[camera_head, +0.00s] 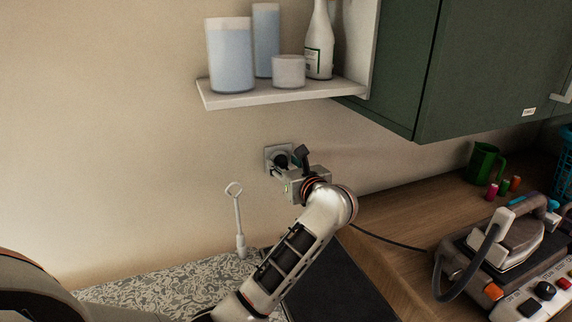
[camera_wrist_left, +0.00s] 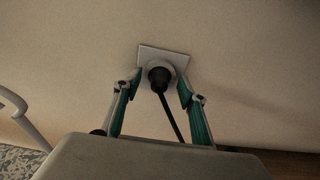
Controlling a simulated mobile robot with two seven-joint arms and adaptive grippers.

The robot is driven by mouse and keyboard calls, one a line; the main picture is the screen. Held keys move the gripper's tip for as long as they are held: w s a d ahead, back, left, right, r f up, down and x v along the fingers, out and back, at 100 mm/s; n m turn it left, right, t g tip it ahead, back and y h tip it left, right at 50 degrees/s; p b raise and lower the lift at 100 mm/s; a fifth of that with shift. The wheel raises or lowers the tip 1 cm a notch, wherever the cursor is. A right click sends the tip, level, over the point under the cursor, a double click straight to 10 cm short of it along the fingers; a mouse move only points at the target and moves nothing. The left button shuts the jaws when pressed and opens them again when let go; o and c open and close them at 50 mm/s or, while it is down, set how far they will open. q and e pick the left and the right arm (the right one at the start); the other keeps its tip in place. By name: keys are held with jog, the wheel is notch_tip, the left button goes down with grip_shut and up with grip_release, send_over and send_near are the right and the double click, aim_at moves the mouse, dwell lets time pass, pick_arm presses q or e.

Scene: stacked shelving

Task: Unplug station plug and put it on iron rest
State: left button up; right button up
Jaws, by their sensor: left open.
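The black station plug (camera_head: 282,160) sits in a square grey wall socket (camera_head: 270,152). The plug also shows in the left wrist view (camera_wrist_left: 158,78), with its cord running down from it. My left gripper (camera_head: 280,170) is at the socket, its open fingers on either side of the plug; in the left wrist view the gripper (camera_wrist_left: 160,88) frames the plug. I cannot tell whether the fingers touch it. The ironing station with its iron (camera_head: 520,240) stands on the wooden counter at the right. The iron rest is not clearly distinguishable under the iron. My right gripper is not in view.
A white shelf (camera_head: 270,95) with containers and a bottle is above the socket. A green cabinet (camera_head: 470,70) hangs at upper right. A green mug (camera_head: 485,162) and small spools stand at the back of the counter. A pale looped handle (camera_head: 238,215) stands left of the arm.

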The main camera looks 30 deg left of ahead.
pick_arm(q)
jog(key=shift+s, duration=0.1)
grip_shut()
jog(key=shift+s+d, duration=0.45)
jog(key=shift+d, duration=0.15)
dwell(0.9)
jog(key=shift+s+d, duration=0.45)
